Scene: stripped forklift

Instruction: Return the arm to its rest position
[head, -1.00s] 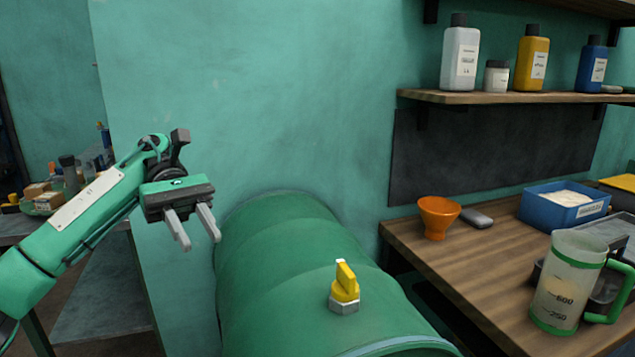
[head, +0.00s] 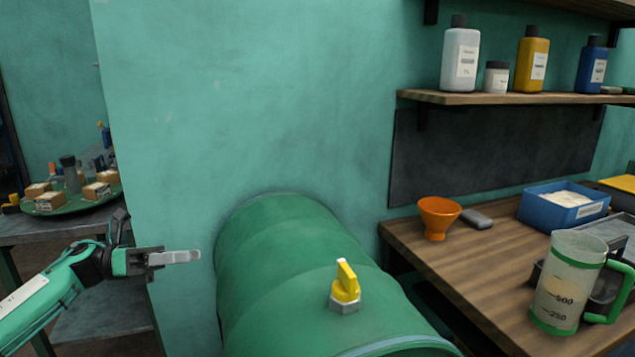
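My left gripper (head: 176,258) is at the left of the head view, its fingers pointing right. It is seen edge-on, so the fingers overlap and their gap cannot be judged; nothing shows in them. The fingertips are close to the left side of the green drum (head: 285,265) in the picture, and I cannot tell the distance. My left arm (head: 50,290) comes in low from the lower left corner. A yellow valve handle (head: 346,282) on a grey nut stands upright on the drum, apart from the gripper. My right gripper is not in view.
A wooden bench (head: 450,262) at right holds an orange funnel (head: 438,217), a blue box (head: 563,205) and a measuring jug (head: 565,285). Bottles stand on a shelf (head: 480,97). Behind my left arm is a table with a green tray (head: 75,207) of small boxes.

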